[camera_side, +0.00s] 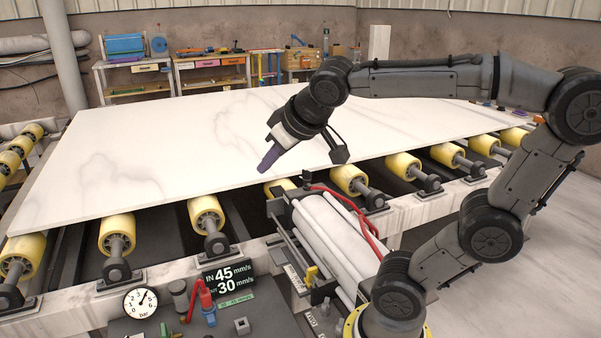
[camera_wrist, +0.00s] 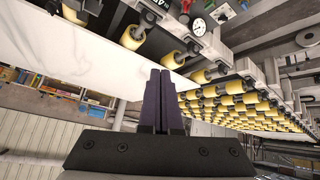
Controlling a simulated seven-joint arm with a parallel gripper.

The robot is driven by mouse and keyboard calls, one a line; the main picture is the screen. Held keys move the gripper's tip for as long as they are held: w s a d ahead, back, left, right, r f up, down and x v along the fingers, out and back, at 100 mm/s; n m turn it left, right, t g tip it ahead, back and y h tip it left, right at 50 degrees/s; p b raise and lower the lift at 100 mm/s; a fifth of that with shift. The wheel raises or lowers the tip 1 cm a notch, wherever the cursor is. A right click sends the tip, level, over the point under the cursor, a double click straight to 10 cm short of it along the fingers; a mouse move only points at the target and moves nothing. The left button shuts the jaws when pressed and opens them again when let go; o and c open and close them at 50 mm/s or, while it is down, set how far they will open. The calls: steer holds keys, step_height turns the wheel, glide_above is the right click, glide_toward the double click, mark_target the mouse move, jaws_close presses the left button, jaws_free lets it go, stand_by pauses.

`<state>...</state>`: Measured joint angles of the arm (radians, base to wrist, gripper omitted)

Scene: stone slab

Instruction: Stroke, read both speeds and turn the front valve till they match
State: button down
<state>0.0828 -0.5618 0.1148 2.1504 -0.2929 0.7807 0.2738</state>
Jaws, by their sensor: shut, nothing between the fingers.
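My gripper (camera_side: 268,162) is shut and empty, its dark purple fingers pointing down over the near part of the white slab in the side view. The closed fingers also show in the wrist view (camera_wrist: 160,78). The speed display (camera_side: 228,279) at the lower front reads IN 45 mm/s and, on its partly covered second line, 30 mm/s. A white cylinder (camera_side: 337,236) with red hoses lies right of the display, below my gripper. A yellow-topped fitting (camera_side: 312,276) stands at its near end. I cannot tell which part is the front valve.
The white stone slab (camera_side: 150,145) lies on yellow rollers (camera_side: 207,213). A round pressure gauge (camera_side: 140,302) stands at the front left; it also shows in the wrist view (camera_wrist: 198,26). Small fittings crowd the panel beside it. Benches with tools (camera_side: 212,72) line the back wall.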

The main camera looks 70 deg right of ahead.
steer(key=w+d+f+m+g+h, duration=0.1)
steer(key=w+d+f+m+h, duration=0.1)
steer(key=w+d, duration=0.7)
steer(key=w+d+f+m+g+h, duration=0.15)
steer(key=w+d, duration=0.45)
steer(key=d, duration=0.6)
steer(key=m+g, duration=0.1)
steer(key=g, duration=0.3)
glide_toward(307, 174)
steer(key=w+a, duration=0.4)
steer(key=a, duration=0.1)
steer(key=shift+h, duration=0.35)
steer(key=x, duration=0.9)
steer(key=shift+w, duration=0.1)
steer(key=shift+s+d+r, duration=0.1)
steer(key=shift+s+d, duration=0.25)
steer(key=shift+d, duration=0.2)
steer(key=shift+s+d+r, duration=0.1)
steer(key=shift+s+d, duration=0.2)
steer(key=shift+d, duration=0.2)
steer(key=shift+s+d, duration=0.35)
steer(key=shift+d, duration=0.3)
steer(key=shift+m, duration=0.25)
